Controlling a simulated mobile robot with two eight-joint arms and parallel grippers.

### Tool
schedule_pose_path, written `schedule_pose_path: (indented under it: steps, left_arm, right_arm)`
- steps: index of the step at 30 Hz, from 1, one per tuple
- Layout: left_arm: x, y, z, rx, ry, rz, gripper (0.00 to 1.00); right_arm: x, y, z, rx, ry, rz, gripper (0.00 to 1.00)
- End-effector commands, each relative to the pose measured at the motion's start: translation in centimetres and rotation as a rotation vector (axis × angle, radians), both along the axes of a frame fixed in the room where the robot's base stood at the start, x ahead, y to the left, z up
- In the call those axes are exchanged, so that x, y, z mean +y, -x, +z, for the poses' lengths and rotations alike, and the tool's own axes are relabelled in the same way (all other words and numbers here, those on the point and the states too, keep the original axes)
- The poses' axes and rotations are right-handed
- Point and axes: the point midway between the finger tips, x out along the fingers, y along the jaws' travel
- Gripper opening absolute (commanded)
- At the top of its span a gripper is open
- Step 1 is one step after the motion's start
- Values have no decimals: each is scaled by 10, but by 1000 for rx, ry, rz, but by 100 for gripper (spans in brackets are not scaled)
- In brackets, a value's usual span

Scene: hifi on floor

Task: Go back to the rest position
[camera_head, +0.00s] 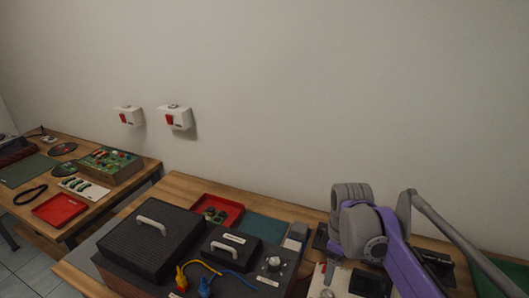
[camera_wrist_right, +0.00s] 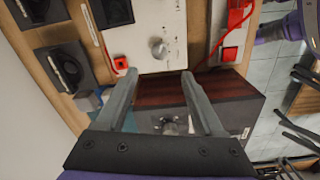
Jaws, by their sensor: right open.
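My right gripper (camera_wrist_right: 159,75) shows in the right wrist view with its two grey fingers spread apart and nothing between them. Behind the fingers are a dark box with a reddish-brown top (camera_wrist_right: 160,92) and a white panel with a round knob (camera_wrist_right: 158,48). I cannot tell how far the fingertips are from them. In the head view my purple and grey right arm reaches over the right part of the workbench, and its fingers cannot be made out there. My left gripper is in neither view.
On the workbench (camera_head: 190,187) stand a large black handled box (camera_head: 150,240), a smaller one (camera_head: 230,250), a red tray (camera_head: 218,208) and yellow and blue cables. Another table (camera_head: 140,170) with a red tray (camera_head: 60,209) is at left. White wall boxes (camera_head: 175,117) hang above.

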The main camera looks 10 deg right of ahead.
Motion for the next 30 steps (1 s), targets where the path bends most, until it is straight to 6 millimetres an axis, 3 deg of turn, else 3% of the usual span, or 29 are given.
schedule_pose_path:
  steps: [4, 8, 12, 18, 23, 30]
  left_arm:
    - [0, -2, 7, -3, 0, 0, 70]
    - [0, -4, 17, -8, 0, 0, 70]
    - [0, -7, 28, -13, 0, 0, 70]
    - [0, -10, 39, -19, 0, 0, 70]
    - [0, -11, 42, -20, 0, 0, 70]
    - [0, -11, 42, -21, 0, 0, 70]
  right_arm:
    - [13, 22, 1, -60, 4, -97, 70]
    - [31, 59, -4, -165, -10, -273, 70]
    - [48, 100, -20, -283, -57, -475, 70]
    - [63, 140, -45, -400, -145, -692, 70]
    - [67, 153, -57, -436, -185, -769, 70]
    - [67, 154, -58, -439, -190, -777, 70]
